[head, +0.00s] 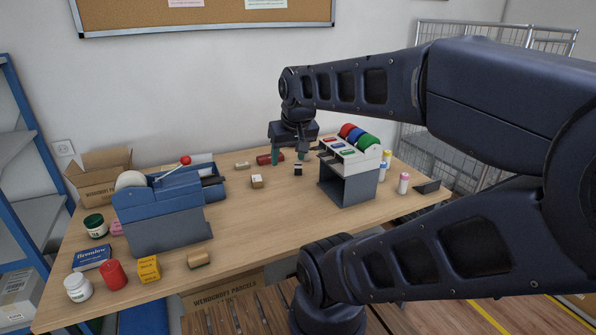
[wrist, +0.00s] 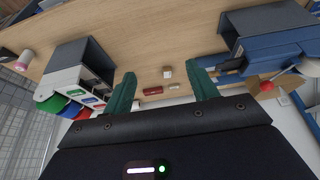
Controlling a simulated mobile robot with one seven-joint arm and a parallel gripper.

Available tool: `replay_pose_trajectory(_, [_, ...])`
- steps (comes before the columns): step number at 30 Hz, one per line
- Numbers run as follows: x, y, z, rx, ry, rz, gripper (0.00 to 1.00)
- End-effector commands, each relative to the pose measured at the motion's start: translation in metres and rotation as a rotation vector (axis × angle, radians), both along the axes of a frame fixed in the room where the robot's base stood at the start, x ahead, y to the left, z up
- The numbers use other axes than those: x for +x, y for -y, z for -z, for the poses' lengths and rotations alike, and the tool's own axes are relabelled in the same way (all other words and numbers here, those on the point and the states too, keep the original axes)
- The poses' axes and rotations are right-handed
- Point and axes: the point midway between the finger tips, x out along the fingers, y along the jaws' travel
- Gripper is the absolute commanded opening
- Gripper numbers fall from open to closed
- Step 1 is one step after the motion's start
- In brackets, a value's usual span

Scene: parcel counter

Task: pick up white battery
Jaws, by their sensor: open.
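My gripper (head: 288,154) hangs above the back of the wooden table, its two green fingers apart with nothing held between them. Its fingers also show wide apart in the wrist view (wrist: 165,82). A small dark-and-white block (head: 298,169) stands on the table just below the right finger; I cannot tell whether it is the white battery.
A grey rack with coloured rolls (head: 349,183) stands close to the right of my gripper. A blue-grey dispenser (head: 160,212) stands to the left. A red cylinder (head: 264,159) and a tan piece (head: 242,165) lie near my gripper.

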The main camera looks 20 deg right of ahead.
Motion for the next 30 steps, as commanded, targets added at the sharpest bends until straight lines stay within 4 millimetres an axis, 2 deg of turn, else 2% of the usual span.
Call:
replay_pose_trajectory(5, [0.005, 0.001, -0.001, 0.001, -0.001, 0.005, 0.58])
replay_pose_trajectory(8, [0.019, 0.004, -0.002, 0.003, -0.003, 0.019, 0.58])
replay_pose_trajectory(19, [0.114, 0.032, 0.002, 0.011, -0.007, 0.116, 0.58])
replay_pose_trajectory(30, [0.211, 0.073, 0.033, 0.013, -0.011, 0.213, 0.58])
